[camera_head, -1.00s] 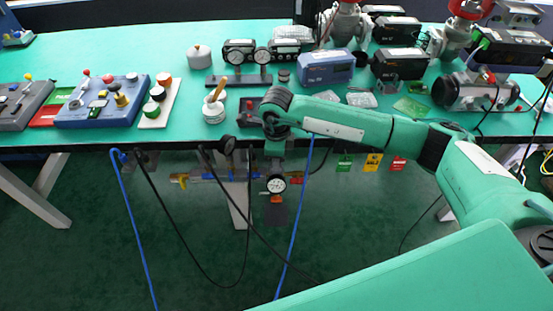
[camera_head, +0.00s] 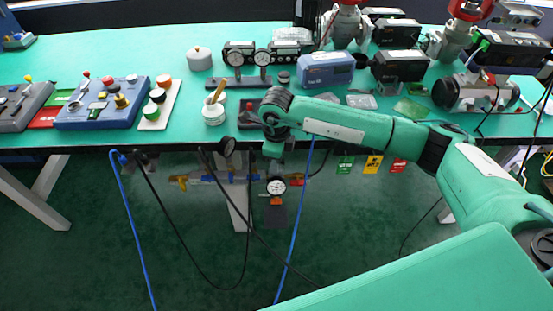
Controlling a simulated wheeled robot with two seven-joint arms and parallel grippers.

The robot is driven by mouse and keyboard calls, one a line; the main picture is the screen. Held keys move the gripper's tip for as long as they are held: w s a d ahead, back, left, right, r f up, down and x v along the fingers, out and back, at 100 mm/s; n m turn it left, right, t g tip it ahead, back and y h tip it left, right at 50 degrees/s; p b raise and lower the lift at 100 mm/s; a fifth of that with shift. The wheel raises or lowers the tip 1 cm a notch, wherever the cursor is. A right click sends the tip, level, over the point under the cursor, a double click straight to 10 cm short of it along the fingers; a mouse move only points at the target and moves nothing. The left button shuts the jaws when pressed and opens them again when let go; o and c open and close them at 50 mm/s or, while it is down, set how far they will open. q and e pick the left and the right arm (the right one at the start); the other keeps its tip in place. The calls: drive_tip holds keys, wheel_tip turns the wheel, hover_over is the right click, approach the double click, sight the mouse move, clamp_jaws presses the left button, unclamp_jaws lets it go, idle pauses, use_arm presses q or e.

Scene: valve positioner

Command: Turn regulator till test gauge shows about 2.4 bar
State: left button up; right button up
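The needle readings are too small to read, and I cannot tell which is the test gauge. A pipe assembly with a yellow handle (camera_head: 181,182) hangs below the bench edge. I cannot make out the regulator knob. My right gripper (camera_head: 273,151) points down at the bench's front edge, just above the lower gauge. Its fingertips do not show clearly. My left gripper is not in view.
The green bench (camera_head: 120,55) carries a blue control box (camera_head: 103,103), a white pot (camera_head: 213,110), two gauges on a stand (camera_head: 238,84) and a blue instrument (camera_head: 327,69). Blue and black hoses hang down in front. Coloured tags (camera_head: 372,164) hang at the edge.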

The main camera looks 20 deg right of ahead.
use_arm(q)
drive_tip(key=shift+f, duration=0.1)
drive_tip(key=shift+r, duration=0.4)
use_arm(e)
wheel_tip(320, 180, up, 14)
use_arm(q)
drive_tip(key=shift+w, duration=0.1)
use_arm(e)
drive_tip(key=shift+f, duration=0.1)
